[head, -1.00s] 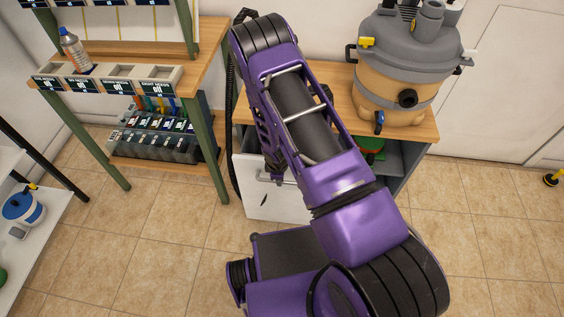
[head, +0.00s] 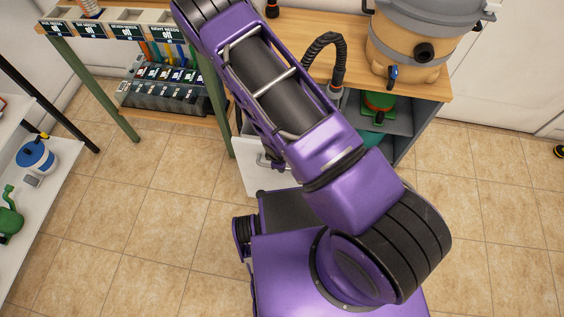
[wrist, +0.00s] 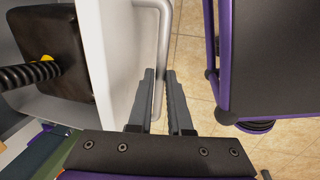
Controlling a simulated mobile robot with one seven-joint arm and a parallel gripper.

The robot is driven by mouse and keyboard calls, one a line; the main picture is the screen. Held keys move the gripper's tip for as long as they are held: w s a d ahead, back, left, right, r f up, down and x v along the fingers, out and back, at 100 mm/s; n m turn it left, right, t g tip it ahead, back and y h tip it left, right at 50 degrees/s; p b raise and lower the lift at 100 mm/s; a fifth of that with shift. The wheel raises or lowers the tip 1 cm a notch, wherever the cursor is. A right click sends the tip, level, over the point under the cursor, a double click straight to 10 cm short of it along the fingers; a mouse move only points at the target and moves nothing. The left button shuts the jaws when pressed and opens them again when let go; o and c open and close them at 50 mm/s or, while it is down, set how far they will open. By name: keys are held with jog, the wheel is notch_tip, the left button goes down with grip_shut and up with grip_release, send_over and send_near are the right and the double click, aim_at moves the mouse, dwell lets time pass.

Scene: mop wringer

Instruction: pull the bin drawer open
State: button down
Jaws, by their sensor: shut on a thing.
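The bin drawer has a white front panel (head: 255,178) low under the wooden bench. In the wrist view the same panel (wrist: 110,50) stands on edge, and the drawer is partly open, with part of its inside showing to the left. Its silver bar handle (wrist: 163,35) shows there, and in the head view the handle (head: 264,160) is partly covered by my arm. My gripper (wrist: 159,75) is shut on the handle, one finger on each side of the bar. In the head view my arm hides most of the gripper and much of the drawer.
A tan vacuum (head: 400,52) stands on the bench (head: 440,85), with a black hose (head: 325,48) nearby. A dark box (wrist: 52,45) sits left of the panel in the wrist view. A green-legged rack (head: 215,110) stands to the left. Tiled floor (head: 160,210) is clear left and right.

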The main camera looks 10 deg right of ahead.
jog(key=c, duration=0.8)
grip_release()
jog(key=shift+c, duration=0.2)
jog(key=s+a+r+p, duration=0.1)
jog(key=s+r+p, duration=0.2)
jog(key=r, duration=1.4)
jog(key=shift+p, duration=0.3)
